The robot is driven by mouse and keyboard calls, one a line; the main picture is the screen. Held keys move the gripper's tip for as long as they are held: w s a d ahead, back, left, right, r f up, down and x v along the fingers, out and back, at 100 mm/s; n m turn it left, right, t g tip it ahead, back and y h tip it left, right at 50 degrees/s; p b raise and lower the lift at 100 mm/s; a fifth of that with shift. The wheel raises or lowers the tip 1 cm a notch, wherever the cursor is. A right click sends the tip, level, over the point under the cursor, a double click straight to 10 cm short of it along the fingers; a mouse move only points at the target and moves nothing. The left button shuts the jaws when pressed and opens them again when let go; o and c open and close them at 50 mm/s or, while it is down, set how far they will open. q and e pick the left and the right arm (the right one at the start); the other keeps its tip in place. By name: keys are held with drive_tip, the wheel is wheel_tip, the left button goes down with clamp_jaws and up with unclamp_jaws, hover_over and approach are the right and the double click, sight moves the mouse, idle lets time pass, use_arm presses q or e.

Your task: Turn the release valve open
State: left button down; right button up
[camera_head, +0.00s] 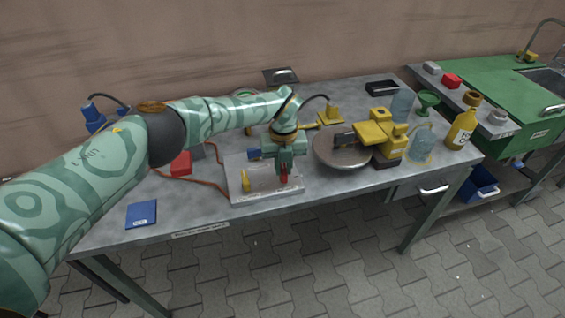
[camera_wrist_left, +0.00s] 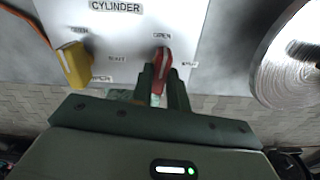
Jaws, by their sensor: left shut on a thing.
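A pale panel (camera_wrist_left: 130,28) lettered "CYLINDER" carries a red lever (camera_wrist_left: 162,62) and a yellow lever (camera_wrist_left: 73,64). In the head view the panel (camera_head: 237,165) lies on the bench, with the red lever (camera_head: 284,174) near its right side and the yellow one (camera_head: 246,181) to its left. My left gripper (camera_wrist_left: 163,78) is shut on the red lever, its fingers on either side of it. In the head view this gripper (camera_head: 284,166) points down at the panel. The lever's far end lies near a small label that seems to read "OPEN". My right gripper is out of view.
A round metal disc (camera_head: 336,151) and a yellow device (camera_head: 380,133) stand right of the panel. Bottles and a green funnel (camera_head: 428,100) are farther right. A blue booklet (camera_head: 142,213) lies at the front left.

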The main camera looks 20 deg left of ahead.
sight(283, 168)
use_arm(q)
drive_tip(key=shift+r+n+p, duration=0.1)
drive_tip(key=shift+n+p, duration=0.25)
drive_tip(key=shift+n, duration=0.55)
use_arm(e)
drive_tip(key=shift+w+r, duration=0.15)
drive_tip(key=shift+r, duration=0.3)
use_arm(q)
drive_tip(key=c, duration=1.4)
unclamp_jaws()
drive_tip(key=shift+o, duration=0.2)
